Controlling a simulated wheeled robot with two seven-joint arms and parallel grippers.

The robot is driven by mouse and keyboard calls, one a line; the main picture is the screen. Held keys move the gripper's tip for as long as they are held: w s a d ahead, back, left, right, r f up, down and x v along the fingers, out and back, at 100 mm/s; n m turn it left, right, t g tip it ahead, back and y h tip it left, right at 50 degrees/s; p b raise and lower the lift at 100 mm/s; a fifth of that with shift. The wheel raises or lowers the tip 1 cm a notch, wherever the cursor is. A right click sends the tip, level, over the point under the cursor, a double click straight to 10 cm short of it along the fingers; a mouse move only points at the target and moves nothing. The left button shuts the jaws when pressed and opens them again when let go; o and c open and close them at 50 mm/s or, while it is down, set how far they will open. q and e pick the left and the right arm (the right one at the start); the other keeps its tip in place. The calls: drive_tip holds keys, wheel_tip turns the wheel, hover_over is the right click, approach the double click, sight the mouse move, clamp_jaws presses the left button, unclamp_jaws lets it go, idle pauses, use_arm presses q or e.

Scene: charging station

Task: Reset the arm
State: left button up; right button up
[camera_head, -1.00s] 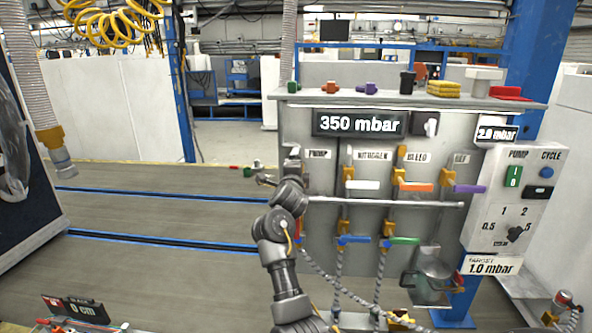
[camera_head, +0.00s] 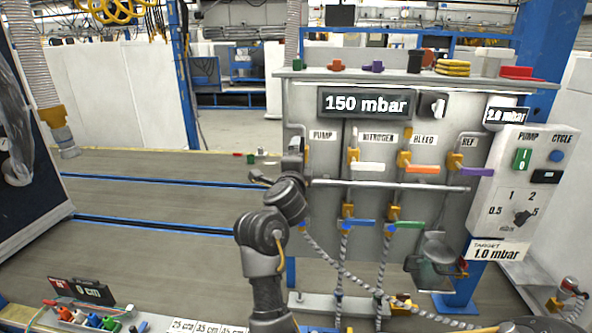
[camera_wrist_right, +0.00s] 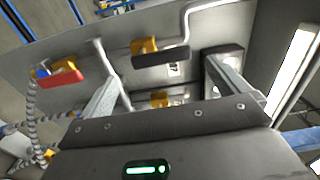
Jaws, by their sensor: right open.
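One arm of mine rises from the bottom centre in the head view, in front of the panel's left end. Its end is hard to make out there. In the right wrist view my right gripper (camera_wrist_right: 163,70) is open, its two fingers apart with nothing between them. Beyond the fingers are a red handle (camera_wrist_right: 60,79) at the left, a dark handle (camera_wrist_right: 160,58) in the middle and a yellow fitting (camera_wrist_right: 160,99). My left gripper cannot be made out.
The valve panel (camera_head: 400,283) has a white handle (camera_head: 370,167), an orange handle (camera_head: 421,170) and a purple handle (camera_head: 477,171). A display (camera_head: 367,104) reads 150 mbar. Braided hoses (camera_head: 340,265) hang below. A tray (camera_head: 75,324) of coloured parts is front left.

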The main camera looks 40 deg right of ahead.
drive_tip(key=shift+s+a, duration=0.35)
drive_tip(key=shift+s, duration=0.1)
idle(0.3)
